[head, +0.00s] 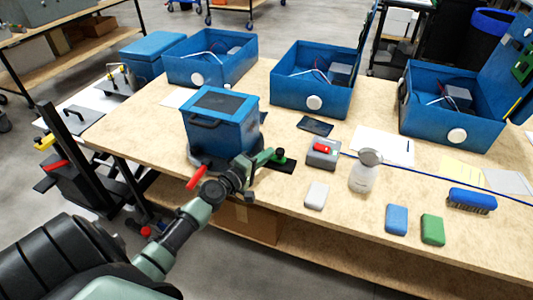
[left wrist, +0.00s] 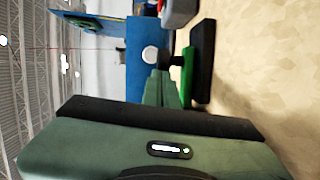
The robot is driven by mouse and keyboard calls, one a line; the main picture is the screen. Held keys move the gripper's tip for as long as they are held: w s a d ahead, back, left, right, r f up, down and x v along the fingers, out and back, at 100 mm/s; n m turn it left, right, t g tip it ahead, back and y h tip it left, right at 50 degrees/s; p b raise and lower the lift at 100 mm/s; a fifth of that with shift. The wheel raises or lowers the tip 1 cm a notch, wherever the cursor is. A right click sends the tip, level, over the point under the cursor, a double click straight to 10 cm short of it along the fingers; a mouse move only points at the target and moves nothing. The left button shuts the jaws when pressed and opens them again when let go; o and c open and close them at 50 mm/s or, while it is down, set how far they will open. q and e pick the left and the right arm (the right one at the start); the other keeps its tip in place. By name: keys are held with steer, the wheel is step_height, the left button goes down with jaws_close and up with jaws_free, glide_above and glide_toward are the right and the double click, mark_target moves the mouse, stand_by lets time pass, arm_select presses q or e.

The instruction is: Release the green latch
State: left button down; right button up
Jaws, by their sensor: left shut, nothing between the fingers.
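The green latch (head: 280,154) sits on a dark base at the table's front part, just right of a blue lidded box (head: 213,128). In the left wrist view the green part (left wrist: 187,72) lies against a black plate, with a dark knob beside the fingertips. My left gripper (head: 264,158) is shut and empty, its green fingers pointing at the latch from the left. In the left wrist view its fingertips (left wrist: 162,76) are close to the latch; I cannot tell whether they touch. My right gripper is not in view.
A red-handled lever (head: 197,177) is in front of the blue box. A grey box with a red switch (head: 322,149), a white bottle (head: 366,172) and several small blocks stand to the right. Open blue bins (head: 313,95) line the back.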

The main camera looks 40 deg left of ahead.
mark_target(282, 154)
arm_select(q)
steer(key=shift+d, duration=0.25)
steer(key=shift+w+d+r+p, duration=0.15)
steer(key=shift+d+p, duration=0.15)
steer(key=shift+d, duration=0.3)
steer(key=shift+w+d+f+p, duration=0.15)
steer(key=shift+d+p, duration=0.15)
steer(key=shift+d, duration=0.25)
steer(key=shift+w+d, duration=0.1)
steer(key=shift+d, duration=0.15)
